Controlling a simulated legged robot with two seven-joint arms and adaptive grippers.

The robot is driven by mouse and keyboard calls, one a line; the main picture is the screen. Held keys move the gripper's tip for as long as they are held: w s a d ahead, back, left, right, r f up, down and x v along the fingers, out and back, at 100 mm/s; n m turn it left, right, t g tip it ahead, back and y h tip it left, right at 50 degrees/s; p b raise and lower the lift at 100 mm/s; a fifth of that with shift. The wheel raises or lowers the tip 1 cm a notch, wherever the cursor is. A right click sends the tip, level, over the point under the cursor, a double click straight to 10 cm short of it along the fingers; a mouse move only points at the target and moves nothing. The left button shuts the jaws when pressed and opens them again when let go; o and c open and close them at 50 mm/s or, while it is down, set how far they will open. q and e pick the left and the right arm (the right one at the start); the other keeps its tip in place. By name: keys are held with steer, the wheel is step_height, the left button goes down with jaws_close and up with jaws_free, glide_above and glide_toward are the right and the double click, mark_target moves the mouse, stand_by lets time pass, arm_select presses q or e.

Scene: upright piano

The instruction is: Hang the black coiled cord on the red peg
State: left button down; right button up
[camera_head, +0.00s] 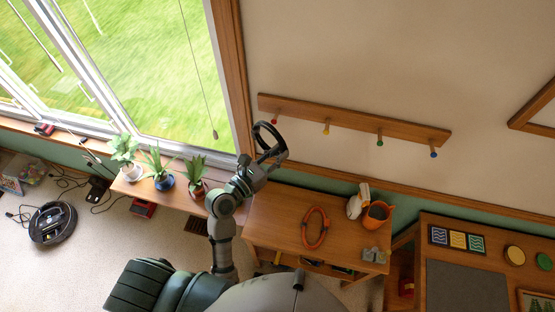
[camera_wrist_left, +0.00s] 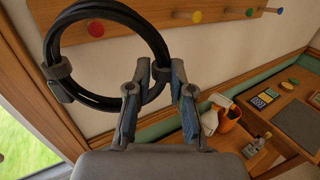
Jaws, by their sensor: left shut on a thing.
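The black coiled cord (camera_head: 260,136) is a ring of several loops with grey ties. My left gripper (camera_head: 272,154) is shut on it and holds it up near the left end of the peg rail. In the left wrist view the cord (camera_wrist_left: 166,52) rises from between the fingers of the left gripper (camera_wrist_left: 158,90). The red peg (camera_head: 274,121) is at the rail's left end, just right of the coil in the head view. In the left wrist view the red peg (camera_wrist_left: 96,28) shows through the coil's opening. I cannot tell whether the coil touches it. My right gripper is not in view.
The wooden rail (camera_head: 350,118) also bears yellow (camera_head: 326,128), green (camera_head: 380,142) and blue (camera_head: 433,154) pegs. Below, a wooden table (camera_head: 270,215) holds an orange coil (camera_head: 315,228), an orange bucket (camera_head: 376,214) and a white spray bottle (camera_head: 356,202). Potted plants stand left.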

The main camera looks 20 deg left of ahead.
arm_select(q)
steer(key=shift+w+d+f+b, duration=0.1)
steer(key=shift+w+b, duration=0.45)
steer(key=shift+w, duration=0.45)
steer(key=shift+w+d+f+b, duration=0.1)
steer(key=shift+w+b, duration=0.4)
steer(key=shift+w, duration=0.5)
steer(key=w, duration=0.2)
steer(key=w+b, duration=0.1)
steer(key=w, duration=0.1)
steer(key=shift+f, duration=0.4)
steer(key=shift+w+f, duration=0.1)
steer(key=c, duration=1)
jaws_free()
steer(key=shift+a, duration=0.1)
steer(key=shift+o, duration=0.2)
steer(key=shift+w, duration=0.15)
steer(key=shift+a+f, duration=0.1)
